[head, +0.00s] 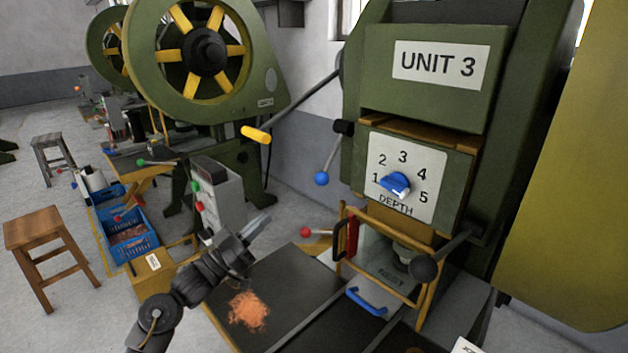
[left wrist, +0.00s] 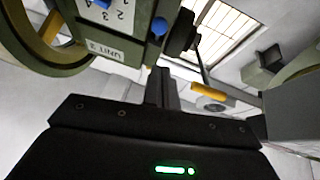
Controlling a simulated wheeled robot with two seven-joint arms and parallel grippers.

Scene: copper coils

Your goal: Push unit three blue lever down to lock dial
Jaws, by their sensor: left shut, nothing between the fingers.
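The green Unit 3 press (head: 365,85) stands at the right in the head view. Its blue-knobbed lever (head: 321,178) sticks out from the left side and hangs down at a slant, the ball at its lower end. The blue dial knob (head: 396,185) sits on the white DEPTH plate. My left gripper (head: 257,227) is below and left of the blue ball, apart from it, with its fingers shut and empty. In the left wrist view, the blue ball (left wrist: 160,25) shows beyond the shut fingers (left wrist: 160,88). My right gripper is out of view.
A yellow-handled lever (head: 256,134) reaches out above the blue one. A yellow-framed guard (head: 342,245) and a red-knobbed lever (head: 306,232) are near the gripper. Copper strands (head: 248,311) lie on the dark bench. A stool (head: 45,240) and blue crates (head: 130,240) stand left.

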